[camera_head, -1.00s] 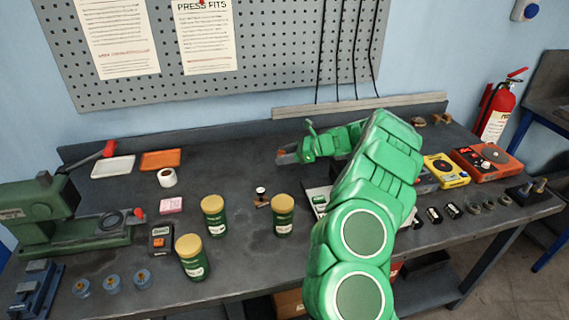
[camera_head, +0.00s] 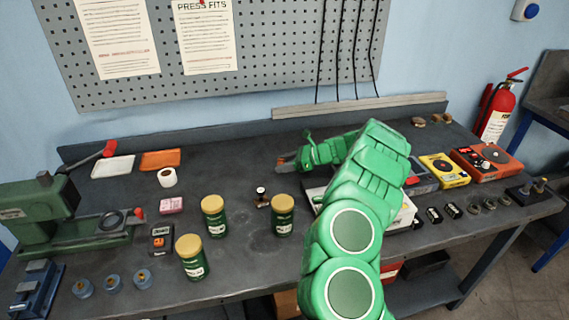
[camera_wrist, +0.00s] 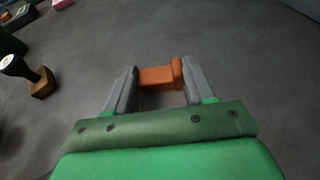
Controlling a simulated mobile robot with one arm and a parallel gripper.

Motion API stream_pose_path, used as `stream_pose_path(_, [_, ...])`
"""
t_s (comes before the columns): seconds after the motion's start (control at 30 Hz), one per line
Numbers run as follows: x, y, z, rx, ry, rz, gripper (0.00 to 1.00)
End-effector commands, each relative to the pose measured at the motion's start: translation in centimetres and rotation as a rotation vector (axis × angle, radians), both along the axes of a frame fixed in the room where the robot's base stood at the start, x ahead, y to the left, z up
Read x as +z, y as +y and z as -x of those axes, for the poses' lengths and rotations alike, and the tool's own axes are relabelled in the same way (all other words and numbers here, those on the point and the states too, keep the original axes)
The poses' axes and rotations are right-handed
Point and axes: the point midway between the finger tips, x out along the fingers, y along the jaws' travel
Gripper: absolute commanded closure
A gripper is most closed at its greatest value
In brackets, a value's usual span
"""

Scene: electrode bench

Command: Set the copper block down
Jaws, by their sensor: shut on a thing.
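My gripper (camera_head: 283,161) is near the back middle of the bench, low over its top. In the wrist view, my gripper (camera_wrist: 158,82) is shut on the copper block (camera_wrist: 158,77), an orange-brown piece held between the two grey fingers. Bare grey bench top surrounds it in that view. I cannot tell whether the block touches the bench. In the head view the block is tiny and mostly hidden by the fingers.
A small stamp-like piece with a dark knob (camera_head: 262,196) stands nearby, also in the wrist view (camera_wrist: 28,76). Green jars with yellow lids (camera_head: 283,215) stand in front. An orange tray (camera_head: 160,160) lies back left. Bench between tray and gripper is clear.

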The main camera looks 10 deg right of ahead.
Motion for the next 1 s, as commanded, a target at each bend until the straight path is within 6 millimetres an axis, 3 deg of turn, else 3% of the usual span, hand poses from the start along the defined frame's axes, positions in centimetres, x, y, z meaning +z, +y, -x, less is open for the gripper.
stream_pose_path(0.03, [0.0, 0.0, 0.0, 0.0, 0.0, 0.0, 0.44])
stream_pose_path(0.2, [0.0, 0.0, 0.0, 0.0, 0.0, 0.0, 0.21])
stream_pose_path(0.57, [0.4, 0.0, 0.0, -0.001, -0.001, -0.001, 0.21])
stream_pose_path(0.9, [2.4, -4.7, 1.8, -0.004, -0.002, 0.002, 0.21])
stream_pose_path(1.0, [4.0, -4.4, 1.7, -0.001, -0.002, 0.001, 0.21])
